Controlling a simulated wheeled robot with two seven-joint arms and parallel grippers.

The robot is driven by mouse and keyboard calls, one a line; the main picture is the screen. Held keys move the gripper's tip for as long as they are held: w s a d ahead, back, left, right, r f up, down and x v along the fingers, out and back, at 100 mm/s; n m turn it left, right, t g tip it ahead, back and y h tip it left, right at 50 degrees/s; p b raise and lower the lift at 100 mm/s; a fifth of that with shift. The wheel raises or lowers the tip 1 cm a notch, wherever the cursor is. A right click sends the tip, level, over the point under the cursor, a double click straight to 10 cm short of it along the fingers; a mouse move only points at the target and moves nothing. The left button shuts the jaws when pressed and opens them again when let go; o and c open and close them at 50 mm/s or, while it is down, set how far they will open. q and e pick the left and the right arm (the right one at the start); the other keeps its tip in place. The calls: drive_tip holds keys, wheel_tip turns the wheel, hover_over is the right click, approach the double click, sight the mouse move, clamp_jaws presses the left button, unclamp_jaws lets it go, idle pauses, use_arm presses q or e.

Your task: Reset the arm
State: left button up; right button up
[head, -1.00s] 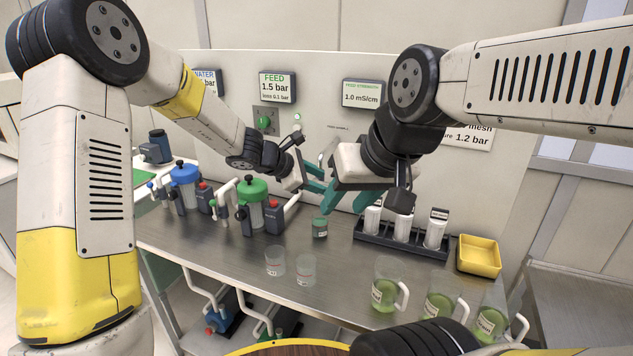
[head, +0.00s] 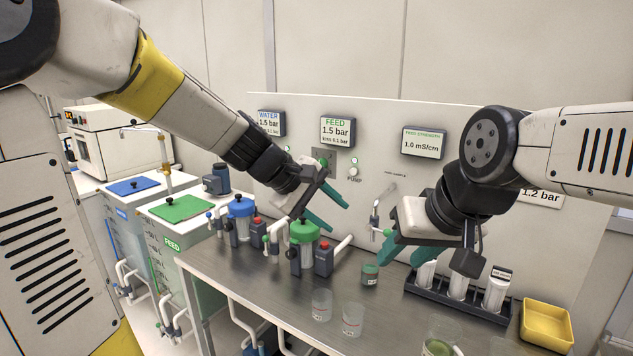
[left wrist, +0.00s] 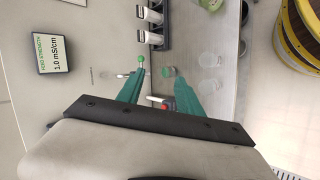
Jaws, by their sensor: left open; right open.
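My left gripper (head: 322,208) is in the middle of the head view, in front of the wall panel and above the green-capped filter housing (head: 303,245). Its teal fingers are apart with nothing between them. The left wrist view also shows my left gripper (left wrist: 155,92) open and empty, pointing over the bench. My right gripper (head: 402,254) is to the right, above the bench in front of the rack. It is open, and its wrist partly hides the rack. I see nothing held in it.
A blue-capped housing (head: 240,208) stands left. Two lidded tanks are further left.

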use_arm(q)
drive_tip(key=s+a+m+t+y, duration=0.1)
drive_tip(key=s+a+m+y, duration=0.4)
drive_tip(key=s+a, duration=1.1)
drive_tip(key=shift+s+a+r+m+t+y, duration=0.2)
drive_tip(key=shift+a+r+m+t+y, duration=0.15)
drive_tip(key=shift+a+m, duration=0.7)
